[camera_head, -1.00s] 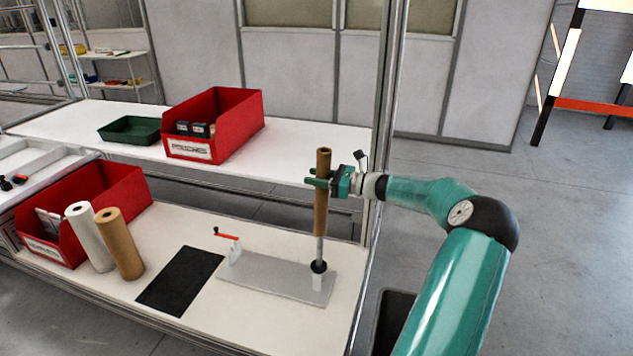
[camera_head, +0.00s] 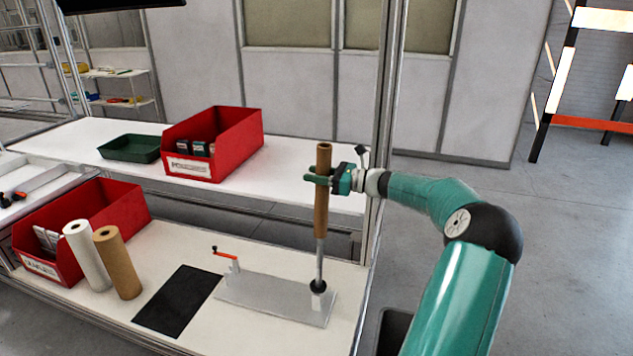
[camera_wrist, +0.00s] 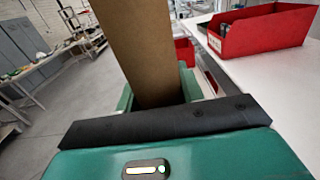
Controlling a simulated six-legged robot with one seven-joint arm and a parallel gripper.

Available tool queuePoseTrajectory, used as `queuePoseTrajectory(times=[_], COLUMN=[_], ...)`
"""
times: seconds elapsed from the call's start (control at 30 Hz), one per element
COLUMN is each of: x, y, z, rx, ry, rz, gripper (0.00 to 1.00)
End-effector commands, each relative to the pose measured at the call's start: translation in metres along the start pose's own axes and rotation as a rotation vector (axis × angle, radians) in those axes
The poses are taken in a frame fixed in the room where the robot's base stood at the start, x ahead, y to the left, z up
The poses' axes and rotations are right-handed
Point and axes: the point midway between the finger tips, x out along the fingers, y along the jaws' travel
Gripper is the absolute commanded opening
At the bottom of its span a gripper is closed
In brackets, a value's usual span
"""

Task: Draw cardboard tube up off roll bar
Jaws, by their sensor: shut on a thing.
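The brown cardboard tube (camera_head: 322,205) stands nearly upright, and its open top end shows in the head view. My gripper (camera_head: 318,181) is shut on the upper part of the tube. Below the tube's lower end, a length of the metal roll bar (camera_head: 319,262) is bare down to a black ball-like collar (camera_head: 317,286) on a grey base plate (camera_head: 265,300). Whether the bar still reaches up inside the tube is hidden. In the wrist view the tube (camera_wrist: 143,45) rises between the green fingers, close to the camera.
An orange-handled crank (camera_head: 226,255) stands at the plate's left end. A black mat (camera_head: 178,300), a white roll (camera_head: 86,256) and a brown roll (camera_head: 118,264) are further left. Red bins (camera_head: 235,150) and a green tray (camera_head: 130,149) sit around. An upright frame post (camera_head: 383,130) is close behind my gripper.

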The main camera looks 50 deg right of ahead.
Motion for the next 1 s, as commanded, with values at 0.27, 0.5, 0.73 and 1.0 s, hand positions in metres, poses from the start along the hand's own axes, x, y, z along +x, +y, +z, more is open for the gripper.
queuePoseTrajectory(times=[0.27, 0.5, 0.73, 1.0], x=[-0.001, -0.001, -0.002, -0.002], y=[0.000, 0.000, 0.000, 0.000], z=[0.021, 0.038, 0.052, 0.053], rx=[-0.003, -0.002, -0.002, -0.001], ry=[0.000, 0.001, 0.001, 0.000], rz=[0.000, 0.000, 0.000, 0.000], gripper=[0.15, 0.15, 0.15, 0.15])
